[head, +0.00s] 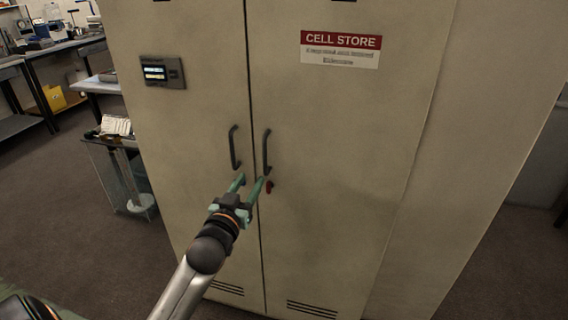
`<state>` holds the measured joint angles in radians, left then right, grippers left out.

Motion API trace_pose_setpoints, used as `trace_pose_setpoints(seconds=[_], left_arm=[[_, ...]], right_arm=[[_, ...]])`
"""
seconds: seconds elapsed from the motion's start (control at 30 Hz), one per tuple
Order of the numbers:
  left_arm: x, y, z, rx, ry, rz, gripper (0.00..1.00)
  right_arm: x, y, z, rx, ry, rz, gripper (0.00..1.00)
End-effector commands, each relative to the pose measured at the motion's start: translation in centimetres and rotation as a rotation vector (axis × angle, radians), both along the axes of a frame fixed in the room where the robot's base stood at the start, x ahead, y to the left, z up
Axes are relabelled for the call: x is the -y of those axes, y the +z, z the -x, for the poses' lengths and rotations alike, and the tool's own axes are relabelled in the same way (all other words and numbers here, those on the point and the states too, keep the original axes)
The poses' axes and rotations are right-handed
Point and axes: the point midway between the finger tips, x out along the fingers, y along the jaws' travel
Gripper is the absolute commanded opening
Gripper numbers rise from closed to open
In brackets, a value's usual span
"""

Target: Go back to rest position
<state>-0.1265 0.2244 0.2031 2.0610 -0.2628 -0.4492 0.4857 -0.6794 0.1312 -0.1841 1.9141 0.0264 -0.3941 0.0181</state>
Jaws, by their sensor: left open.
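My left gripper (247,184) is open, with its two green fingers apart and nothing visible between them. It is in front of a tall beige cabinet (340,130), just below the two dark door handles. The left handle (234,148) and the right handle (267,151) flank the seam between the doors. Both doors look shut. A small red knob (269,187) is just right of my left fingertips; I cannot tell whether they touch. My right gripper is not in view.
The cabinet bears a "CELL STORE" sign (340,49) and a small display panel (162,72). A cart (118,165) stands left of the cabinet. Workbenches (55,50) and a yellow box (54,98) are farther back left. Carpeted floor (60,210) at the left is clear.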

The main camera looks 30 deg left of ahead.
Motion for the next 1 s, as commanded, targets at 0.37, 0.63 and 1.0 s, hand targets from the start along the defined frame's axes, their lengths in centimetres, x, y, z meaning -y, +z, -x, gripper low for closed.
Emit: trace_pose_setpoints(seconds=[0.37,0.63,1.0], left_arm=[[2.7,-5.0,1.1,-0.115,-0.061,0.002,0.46],[12.7,-19.9,9.5,-0.474,-0.286,0.026,0.46],[21.6,-28.7,21.3,-0.738,-0.489,0.081,0.46]], right_arm=[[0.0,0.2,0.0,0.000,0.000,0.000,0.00],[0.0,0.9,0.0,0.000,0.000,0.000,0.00],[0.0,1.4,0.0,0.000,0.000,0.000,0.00]])
